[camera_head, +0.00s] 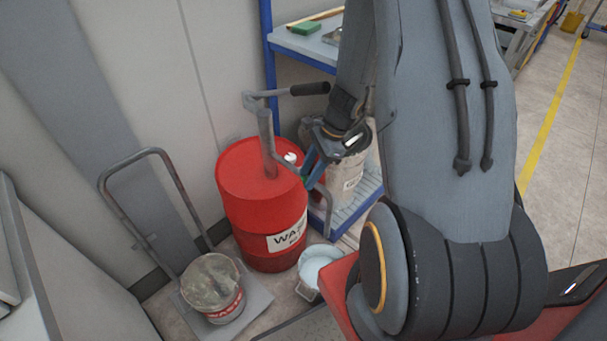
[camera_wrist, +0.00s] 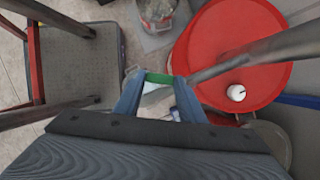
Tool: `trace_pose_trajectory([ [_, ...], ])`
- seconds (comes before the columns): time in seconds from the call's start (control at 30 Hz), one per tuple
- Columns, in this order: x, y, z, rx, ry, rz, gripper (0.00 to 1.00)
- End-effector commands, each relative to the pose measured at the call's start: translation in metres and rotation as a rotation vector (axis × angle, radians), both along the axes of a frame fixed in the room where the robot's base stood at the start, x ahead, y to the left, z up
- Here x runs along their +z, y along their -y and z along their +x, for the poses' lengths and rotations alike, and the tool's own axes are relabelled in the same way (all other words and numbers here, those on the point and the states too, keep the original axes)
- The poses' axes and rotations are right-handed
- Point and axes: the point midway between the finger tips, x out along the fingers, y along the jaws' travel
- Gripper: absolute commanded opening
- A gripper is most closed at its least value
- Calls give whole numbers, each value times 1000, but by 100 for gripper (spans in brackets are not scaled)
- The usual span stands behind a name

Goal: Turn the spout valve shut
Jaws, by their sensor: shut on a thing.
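A red drum (camera_head: 250,190) labelled "WASTE" has a grey hand pump (camera_head: 267,140) standing in its top. The pump's spout (camera_head: 329,212) bends down on the drum's right side, above a pale bucket (camera_head: 318,262). My gripper (camera_head: 306,176) is at the spout beside the drum's rim. In the wrist view its blue fingers are shut on the green valve handle (camera_wrist: 160,78), which spans between the fingertips. The spout pipe (camera_wrist: 235,62) runs from the handle across the red drum top (camera_wrist: 225,30). The valve body is mostly hidden, so I cannot tell its setting.
A blue-framed shelf (camera_head: 268,60) with a grey container (camera_head: 352,172) stands close behind my gripper. A hand truck (camera_head: 150,200) with a dirty paint pail (camera_head: 212,285) is left of the drum. A white cap (camera_wrist: 236,92) sits on the drum. Open floor lies at right.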

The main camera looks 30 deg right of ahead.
Motion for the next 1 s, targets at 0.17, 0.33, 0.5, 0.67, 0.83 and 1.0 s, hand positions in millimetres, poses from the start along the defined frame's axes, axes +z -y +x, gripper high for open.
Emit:
trace_pose_trajectory([
  [0.17,1,1,1,-3,3,-1,0],
  [0.33,1,1,1,-2,3,-2,41],
  [0.5,1,0,1,0,2,-1,55],
  [0.67,1,-1,1,1,1,-1,55],
  [0.83,7,2,1,1,2,-1,55],
  [1.0,30,13,0,0,6,-3,55],
])
